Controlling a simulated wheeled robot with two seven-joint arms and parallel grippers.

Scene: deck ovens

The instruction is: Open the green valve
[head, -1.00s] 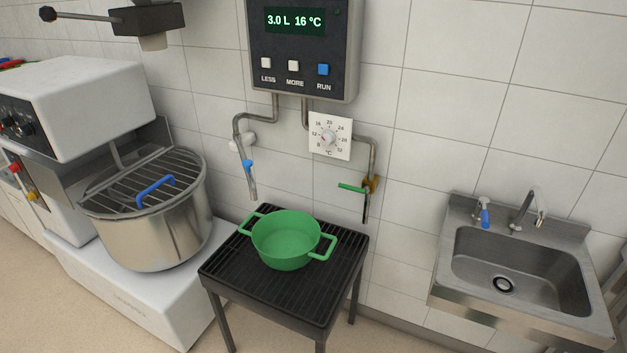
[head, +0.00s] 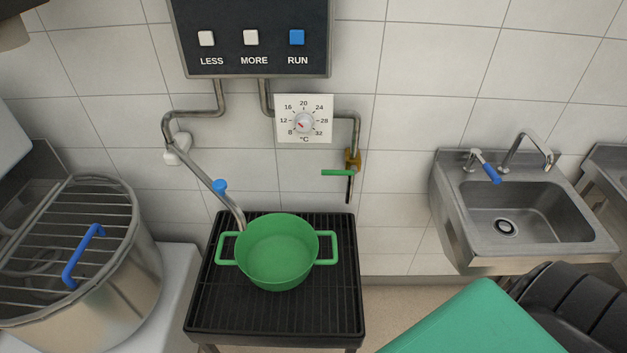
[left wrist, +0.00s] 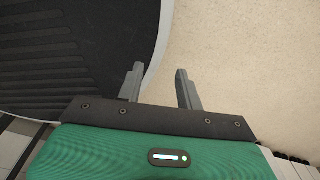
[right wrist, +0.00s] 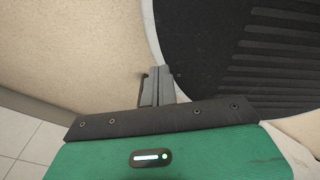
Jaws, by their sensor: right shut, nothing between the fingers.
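The green valve is a green lever (head: 338,172) on a brass body (head: 353,160), below the dial on the wall pipe in the head view. The lever lies level, pointing left, across the line of the short upright pipe below it. My right arm's green housing shows at the bottom right of the head view, low and well apart from the valve; its fingers are not seen there. In the right wrist view my right gripper (right wrist: 157,72) is shut and empty over the floor. In the left wrist view my left gripper (left wrist: 160,70) is open and empty.
A green pot (head: 277,252) stands on a black slatted stand (head: 210,300) below the pipes. A spout with a blue knob (head: 220,186) reaches down to the pot's rim. A steel sink (head: 590,225) is at the right and a large mixing bowl (head: 130,285) at the left.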

